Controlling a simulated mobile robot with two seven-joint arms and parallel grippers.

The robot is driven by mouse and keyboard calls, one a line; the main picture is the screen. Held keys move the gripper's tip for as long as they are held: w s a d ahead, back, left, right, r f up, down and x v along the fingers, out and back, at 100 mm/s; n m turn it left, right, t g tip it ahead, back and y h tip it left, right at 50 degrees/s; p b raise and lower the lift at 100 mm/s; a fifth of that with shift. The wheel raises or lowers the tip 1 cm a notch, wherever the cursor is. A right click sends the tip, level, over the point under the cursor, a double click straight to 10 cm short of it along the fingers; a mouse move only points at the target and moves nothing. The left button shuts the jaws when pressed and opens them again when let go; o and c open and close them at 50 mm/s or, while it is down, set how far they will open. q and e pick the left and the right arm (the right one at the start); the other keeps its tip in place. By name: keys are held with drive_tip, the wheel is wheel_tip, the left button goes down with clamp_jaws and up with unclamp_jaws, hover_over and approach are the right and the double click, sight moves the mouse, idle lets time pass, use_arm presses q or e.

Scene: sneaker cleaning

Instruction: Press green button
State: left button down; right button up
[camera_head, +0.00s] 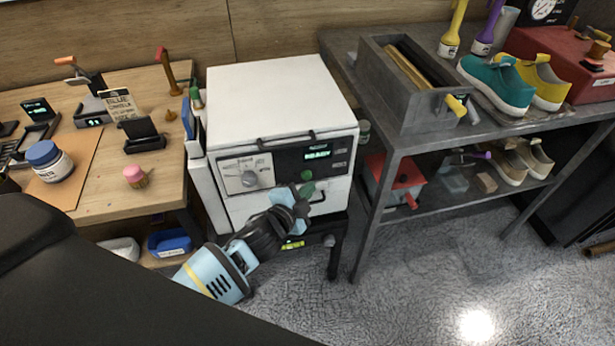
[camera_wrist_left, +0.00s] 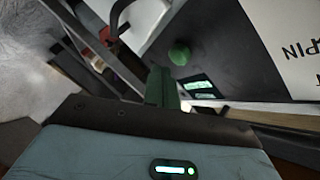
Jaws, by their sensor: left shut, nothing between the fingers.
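A white box-shaped machine (camera_head: 265,95) stands between the wooden bench and the metal table. Its dark front panel holds a lit display (camera_head: 317,154) reading READY. The round green button (camera_head: 307,174) is below the display; it also shows in the left wrist view (camera_wrist_left: 180,53). My left gripper (camera_head: 304,191) is shut and empty in front of the panel, just below the green button. Its green fingers show in the left wrist view (camera_wrist_left: 162,85), beside the button and apart from it in the picture. Whether they touch the panel is unclear. My right gripper is not in view.
The metal table (camera_head: 400,135) with shoes stands close on the right. The wooden bench (camera_head: 95,200) is on the left. Open floor lies in front.

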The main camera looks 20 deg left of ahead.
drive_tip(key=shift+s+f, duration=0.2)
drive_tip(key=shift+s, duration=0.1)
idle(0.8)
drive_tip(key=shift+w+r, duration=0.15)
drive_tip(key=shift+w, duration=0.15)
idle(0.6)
use_arm(q)
drive_tip(key=shift+w+a, duration=0.15)
drive_tip(key=shift+w, duration=0.05)
drive_tip(key=shift+w+a, duration=0.15)
drive_tip(key=shift+w, duration=0.1)
drive_tip(key=shift+w+a, duration=0.1)
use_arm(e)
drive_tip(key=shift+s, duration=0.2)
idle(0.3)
use_arm(q)
drive_tip(key=shift+w+a, duration=0.2)
drive_tip(key=shift+w, duration=0.1)
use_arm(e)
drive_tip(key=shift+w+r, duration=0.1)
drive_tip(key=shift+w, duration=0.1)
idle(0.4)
use_arm(q)
drive_tip(key=shift+s, duration=0.1)
drive_tip(key=shift+s+d+p, duration=0.3)
drive_tip(key=shift+s+d, duration=0.2)
drive_tip(key=shift+s, duration=0.2)
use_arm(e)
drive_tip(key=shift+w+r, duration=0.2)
